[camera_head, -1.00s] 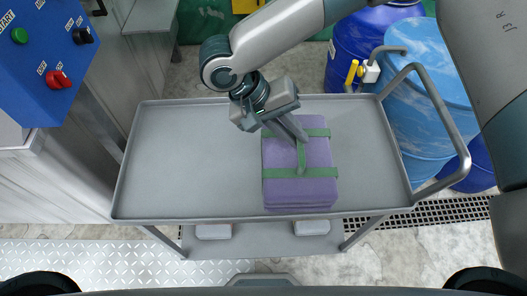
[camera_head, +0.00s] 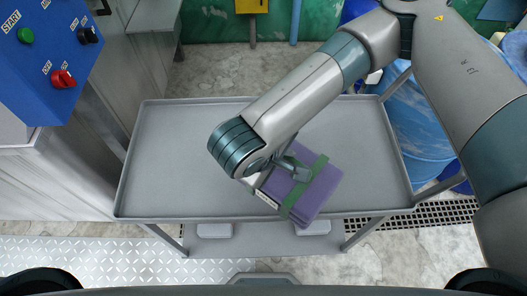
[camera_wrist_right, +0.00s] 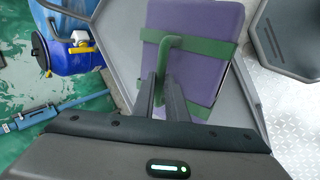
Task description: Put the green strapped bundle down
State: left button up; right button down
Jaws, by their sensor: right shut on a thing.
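The bundle (camera_head: 318,198) is a purple folded stack with green straps and a green handle loop on top. In the head view it is turned at an angle over the front right part of the grey cart tray (camera_head: 180,160), and its near corner overlaps the front rim. It seems held above the tray; the gap cannot be seen. My right gripper (camera_head: 294,170) is shut on the bundle's handle, partly hidden by my wrist. In the right wrist view the fingers (camera_wrist_right: 167,95) are around the green handle (camera_wrist_right: 168,55), with the purple top (camera_wrist_right: 208,40) behind. My left gripper is not in view.
The left half of the tray is clear. Pale blocks (camera_head: 213,231) lie on the cart's lower shelf. Blue drums (camera_head: 418,120) stand beside the cart's right end. A blue control panel (camera_head: 45,60) with buttons is at the left. A floor grate (camera_head: 440,213) runs at the right.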

aim_at(315, 158)
jog(key=n, duration=0.1)
jog(key=n+y, duration=0.1)
jog(key=shift+s+f+n+t+y, duration=0.1)
jog(key=shift+s+n+t+y, duration=0.1)
jog(key=shift+n+t+y, duration=0.15)
jog(key=n+y, duration=0.1)
jog(key=n, duration=0.1)
jog(key=shift+w+d+n+t, duration=0.1)
jog(key=shift+n+t, duration=0.25)
jog(key=shift+w+d+n+y, duration=0.2)
jog(key=shift+d+n+y, duration=0.3)
jog(key=shift+n+y, duration=0.45)
jog(key=shift+w+d+n+y+p, duration=0.15)
jog(key=shift+w+d+n+y, duration=0.1)
jog(key=shift+d+n, duration=0.25)
jog(key=shift+w+d+n+y+p, duration=0.2)
jog(key=shift+d+n, duration=0.1)
jog(key=shift+n, duration=0.35)
jog(key=d+n, duration=0.1)
jog(key=w+d+n+y, duration=0.1)
jog(key=d, duration=0.1)
jog(key=w+d+n+y, duration=0.1)
jog(key=d, duration=0.1)
jog(key=shift+w+d+r+n+g, duration=0.15)
jog(key=shift+w+r+n+g, duration=0.15)
jog(key=shift+r+g, duration=0.1)
jog(key=s+d+r+n+g+y, duration=0.1)
jog(key=d+r+n, duration=0.3)
jog(key=d, duration=0.3)
jog(key=shift+d+y, duration=0.35)
